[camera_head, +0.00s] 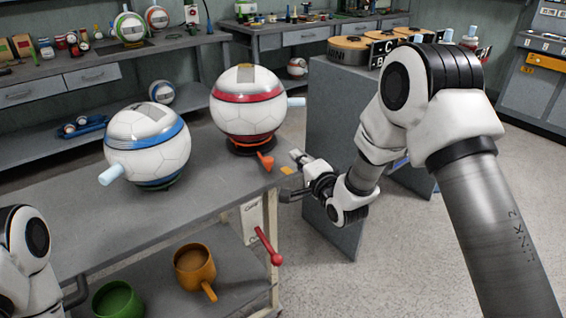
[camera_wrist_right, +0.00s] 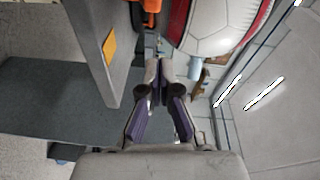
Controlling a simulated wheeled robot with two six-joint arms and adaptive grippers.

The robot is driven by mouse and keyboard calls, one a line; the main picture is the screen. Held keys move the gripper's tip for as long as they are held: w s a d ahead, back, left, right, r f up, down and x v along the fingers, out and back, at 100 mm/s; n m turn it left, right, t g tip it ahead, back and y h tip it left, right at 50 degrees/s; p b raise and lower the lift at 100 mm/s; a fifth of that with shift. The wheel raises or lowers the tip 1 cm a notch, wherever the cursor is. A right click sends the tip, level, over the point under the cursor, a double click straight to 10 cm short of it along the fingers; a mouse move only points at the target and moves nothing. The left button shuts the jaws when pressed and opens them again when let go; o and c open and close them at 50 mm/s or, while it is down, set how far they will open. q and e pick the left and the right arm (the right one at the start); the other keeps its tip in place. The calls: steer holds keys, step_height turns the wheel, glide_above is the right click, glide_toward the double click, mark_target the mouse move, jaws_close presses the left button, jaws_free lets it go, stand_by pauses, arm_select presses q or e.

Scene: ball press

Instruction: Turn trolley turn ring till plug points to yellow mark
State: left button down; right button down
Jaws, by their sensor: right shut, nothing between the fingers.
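The grey trolley (camera_head: 130,220) carries a white ball with a red band (camera_head: 248,103), sitting on a dark turn ring (camera_head: 252,146) with an orange handle (camera_head: 266,161). This ball's pale blue plug (camera_head: 296,102) points right; the plug also shows in the right wrist view (camera_wrist_right: 195,69). The yellow mark (camera_head: 288,170) is on the trolley top near its right edge, and shows in the right wrist view (camera_wrist_right: 109,48). My right gripper (camera_head: 298,157) is shut and empty, beside the mark and right of the orange handle, apart from the handle. My left gripper is out of view.
A second ball with a blue band (camera_head: 147,142) stands left on the trolley, its plug pointing lower left. A grey upright panel (camera_head: 335,115) stands close behind my right arm. A red lever (camera_head: 268,246) hangs at the trolley's side. Orange (camera_head: 194,264) and green cups sit below.

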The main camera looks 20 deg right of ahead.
steer(key=a, duration=0.4)
steer(key=shift+w+f, duration=0.15)
steer(key=shift+f, duration=0.2)
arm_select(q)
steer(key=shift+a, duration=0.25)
arm_select(e)
steer(key=shift+a, duration=0.2)
